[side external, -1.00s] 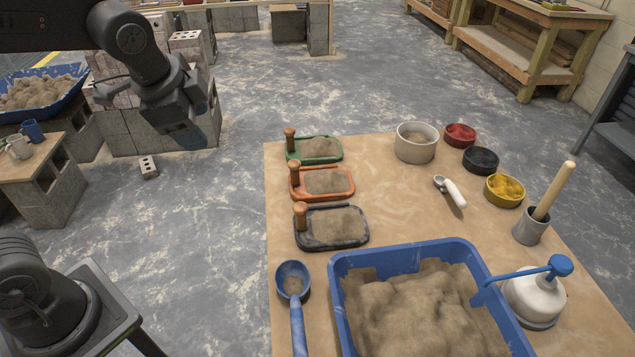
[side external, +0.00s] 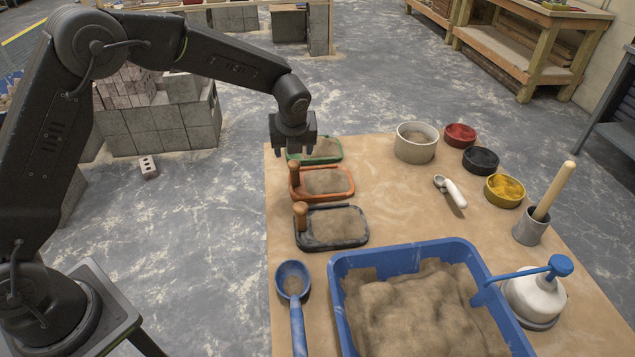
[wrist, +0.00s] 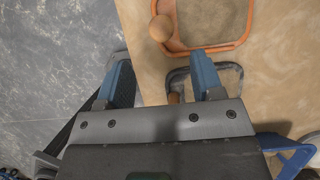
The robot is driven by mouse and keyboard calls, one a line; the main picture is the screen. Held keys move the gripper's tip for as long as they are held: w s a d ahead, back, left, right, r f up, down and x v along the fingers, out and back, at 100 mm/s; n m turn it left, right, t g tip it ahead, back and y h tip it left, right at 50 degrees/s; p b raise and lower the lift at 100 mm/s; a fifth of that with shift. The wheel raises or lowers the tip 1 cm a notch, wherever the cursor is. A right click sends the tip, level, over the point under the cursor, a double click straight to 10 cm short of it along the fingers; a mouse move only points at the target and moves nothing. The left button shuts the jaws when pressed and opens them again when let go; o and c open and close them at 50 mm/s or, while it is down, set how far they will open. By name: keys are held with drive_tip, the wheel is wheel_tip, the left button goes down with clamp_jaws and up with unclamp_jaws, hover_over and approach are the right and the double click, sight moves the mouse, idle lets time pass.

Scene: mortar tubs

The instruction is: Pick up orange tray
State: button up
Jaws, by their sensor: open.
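The orange tray (side external: 325,199) lies flat on the table, filled with sandy mortar, with an upright brown wooden handle (side external: 295,174) at its left end. In the wrist view the orange tray (wrist: 215,48) is at the top, partly cut off, with its round handle top (wrist: 160,28) ahead of the finger gap. My gripper (side external: 294,152) is open and empty, pointing down above the left part of the green tray (side external: 342,156), hiding that tray's handle. In the wrist view both fingers of my gripper (wrist: 160,68) are well apart.
The black tray (side external: 338,246) lies on the near side of the orange one. A blue scoop (side external: 297,315) and a large blue mortar tub (side external: 402,258) are nearer. A grey-white bowl (side external: 416,155) stands to the right. The table between the trays and the trowel-like white-handled tool (side external: 454,193) is clear.

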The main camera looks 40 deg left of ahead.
sight(295, 164)
drive_tip(key=x, duration=0.5)
drive_tip(key=shift+d+x, duration=0.2)
drive_tip(key=shift+x, duration=2.5)
drive_tip(key=shift+s+f, duration=0.1)
drive_tip(key=shift+s, duration=0.05)
clamp_jaws()
